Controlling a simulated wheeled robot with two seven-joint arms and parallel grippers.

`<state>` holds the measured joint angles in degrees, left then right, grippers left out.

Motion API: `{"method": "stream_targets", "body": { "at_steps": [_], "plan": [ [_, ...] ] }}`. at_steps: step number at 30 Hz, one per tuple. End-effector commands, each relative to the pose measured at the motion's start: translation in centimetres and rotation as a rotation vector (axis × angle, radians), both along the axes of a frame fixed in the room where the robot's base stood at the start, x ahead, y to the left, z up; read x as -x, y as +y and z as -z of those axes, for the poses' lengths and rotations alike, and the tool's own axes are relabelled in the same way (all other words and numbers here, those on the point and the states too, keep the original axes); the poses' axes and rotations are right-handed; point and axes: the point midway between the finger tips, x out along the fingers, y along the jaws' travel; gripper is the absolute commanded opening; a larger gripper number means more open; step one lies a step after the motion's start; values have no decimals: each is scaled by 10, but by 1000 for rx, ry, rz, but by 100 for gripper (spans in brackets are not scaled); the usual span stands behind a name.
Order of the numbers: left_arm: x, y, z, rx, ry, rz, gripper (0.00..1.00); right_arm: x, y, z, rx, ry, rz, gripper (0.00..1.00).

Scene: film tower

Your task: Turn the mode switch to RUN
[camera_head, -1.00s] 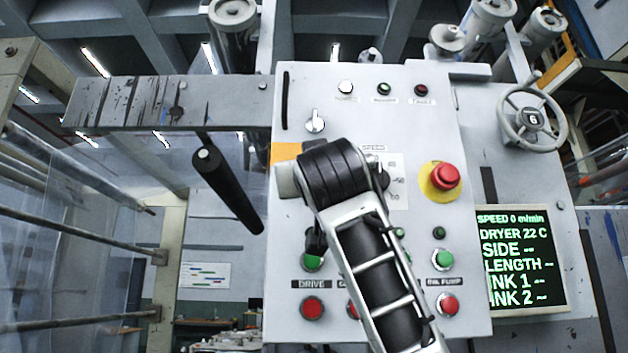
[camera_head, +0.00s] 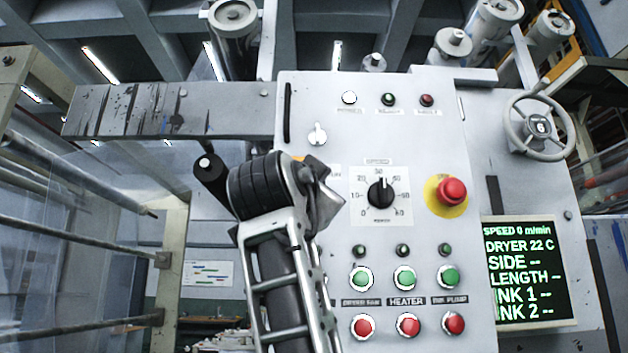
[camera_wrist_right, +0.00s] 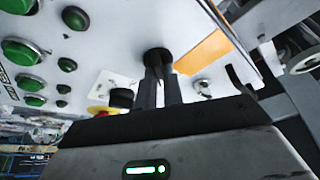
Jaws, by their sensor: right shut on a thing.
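My right gripper (camera_head: 325,197) comes up from the bottom of the head view and lies against the left part of the grey control panel (camera_head: 458,305). In the right wrist view its two dark fingers (camera_wrist_right: 160,82) are closed on a round black knob (camera_wrist_right: 157,57) beside an orange label (camera_wrist_right: 203,52). This knob appears to be the mode switch. In the head view the gripper and wrist hide it, so its setting and lettering cannot be read. My left gripper is not in view.
Right of my gripper are the black speed dial (camera_head: 381,193) and a red emergency button (camera_head: 452,191). A small pale selector (camera_head: 317,134) sits above. Green (camera_head: 405,278) and red (camera_head: 408,325) buttons are below. A screen (camera_head: 525,270) and a handwheel (camera_head: 540,126) are farther right.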

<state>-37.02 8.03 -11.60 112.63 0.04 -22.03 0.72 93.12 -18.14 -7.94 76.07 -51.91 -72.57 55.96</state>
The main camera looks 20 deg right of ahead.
Motion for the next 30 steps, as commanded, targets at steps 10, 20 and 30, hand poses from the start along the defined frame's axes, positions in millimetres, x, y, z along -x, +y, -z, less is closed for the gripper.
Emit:
{"method": "stream_targets", "body": {
  "at_steps": [10,20,30],
  "plan": [
    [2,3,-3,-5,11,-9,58,0,0,-1,-105,-32,0,0],
    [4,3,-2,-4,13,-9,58,0,0,-1,-117,-36,-1,0],
    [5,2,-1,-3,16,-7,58,0,0,-1,-116,-35,-1,31]
  ]
}}
